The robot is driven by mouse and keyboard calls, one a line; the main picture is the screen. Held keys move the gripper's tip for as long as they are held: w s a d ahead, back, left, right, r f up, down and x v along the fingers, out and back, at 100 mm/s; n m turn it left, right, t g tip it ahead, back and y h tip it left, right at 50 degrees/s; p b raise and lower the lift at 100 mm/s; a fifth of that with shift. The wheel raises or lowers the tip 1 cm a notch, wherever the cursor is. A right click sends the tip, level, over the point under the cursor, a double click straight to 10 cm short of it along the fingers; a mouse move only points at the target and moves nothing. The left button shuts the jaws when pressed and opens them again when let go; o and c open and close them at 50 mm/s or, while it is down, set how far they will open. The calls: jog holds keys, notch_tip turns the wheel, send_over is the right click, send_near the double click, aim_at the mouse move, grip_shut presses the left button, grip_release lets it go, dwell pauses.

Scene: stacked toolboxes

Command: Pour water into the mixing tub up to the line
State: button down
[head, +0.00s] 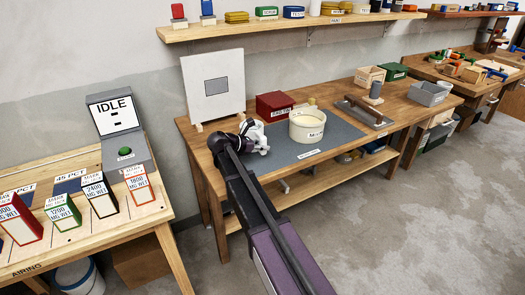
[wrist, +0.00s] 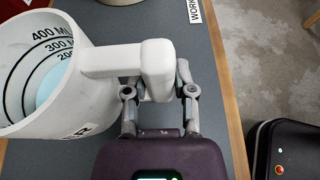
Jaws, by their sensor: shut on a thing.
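A white measuring jug (wrist: 50,95) fills the left of the wrist view. Black marks inside read 400 ML, 300 and 200. Pale blue water shows low inside it. My gripper (wrist: 157,85) is shut on the jug's handle, a finger on each side. In the head view the jug (head: 256,134) is small and partly hidden by my gripper (head: 244,140), at the left of the grey mat. The cream mixing tub (head: 307,128) stands on the mat to the right of the jug, apart from it. The fill line inside the tub cannot be made out.
A red box (head: 274,105) stands behind the mat. A white upright panel (head: 213,87) is at the bench's back left. A wooden tool (head: 363,110) lies on a tray right of the tub. A grey bin (head: 430,93) stands farther right. Bare mat lies in front of the tub.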

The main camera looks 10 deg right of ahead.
jog(key=shift+f, duration=0.15)
jog(key=shift+c, duration=2.2)
grip_release()
jog(key=shift+f, duration=0.2)
jog(key=p+v, duration=0.5)
jog(key=v, duration=0.9)
jog(key=shift+w+d, duration=0.1)
